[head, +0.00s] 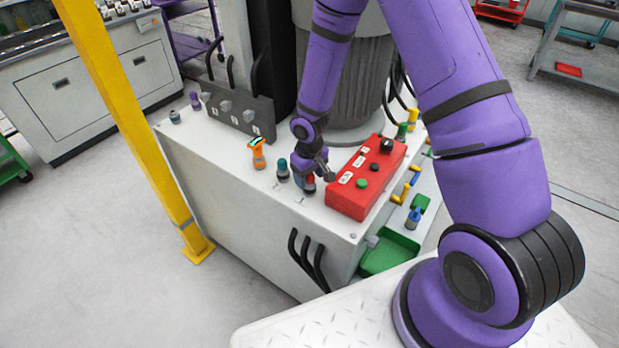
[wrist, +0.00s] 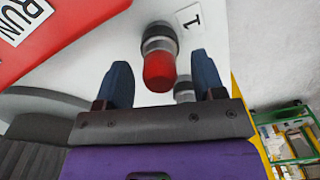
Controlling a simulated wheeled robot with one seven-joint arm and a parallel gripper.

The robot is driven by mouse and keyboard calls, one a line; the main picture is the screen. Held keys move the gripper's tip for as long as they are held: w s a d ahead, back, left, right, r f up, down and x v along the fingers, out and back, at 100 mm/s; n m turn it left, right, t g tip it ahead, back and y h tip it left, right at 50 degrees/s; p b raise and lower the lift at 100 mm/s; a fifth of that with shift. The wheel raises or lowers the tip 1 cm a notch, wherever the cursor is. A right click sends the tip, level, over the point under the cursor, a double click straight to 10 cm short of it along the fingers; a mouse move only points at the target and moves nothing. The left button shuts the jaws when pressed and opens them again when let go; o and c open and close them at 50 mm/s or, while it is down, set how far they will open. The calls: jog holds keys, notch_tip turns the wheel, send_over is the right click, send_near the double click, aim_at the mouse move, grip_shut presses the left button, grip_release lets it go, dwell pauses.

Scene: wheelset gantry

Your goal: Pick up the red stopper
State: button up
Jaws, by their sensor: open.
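The red stopper (wrist: 160,71) has a red rounded end and a clear and dark collar, and stands beside a label reading 1 in the wrist view. In the head view the red stopper (head: 310,187) is on the white cabinet top, left of the red control box, mostly hidden by my gripper. My gripper (wrist: 161,68) is open, with one dark blue finger on each side of the stopper and gaps showing between. In the head view my gripper (head: 318,170) is low over the stopper.
The red control box (head: 345,202) stands close on the right. A teal-topped stopper (head: 282,169) and an orange-topped piece (head: 257,154) stand on the left. A green tray (head: 388,260) and a yellow post (head: 128,118) are by the cabinet (head: 215,185).

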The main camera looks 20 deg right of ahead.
jog(key=c, duration=1.1)
notch_tip(320, 180, up, 10)
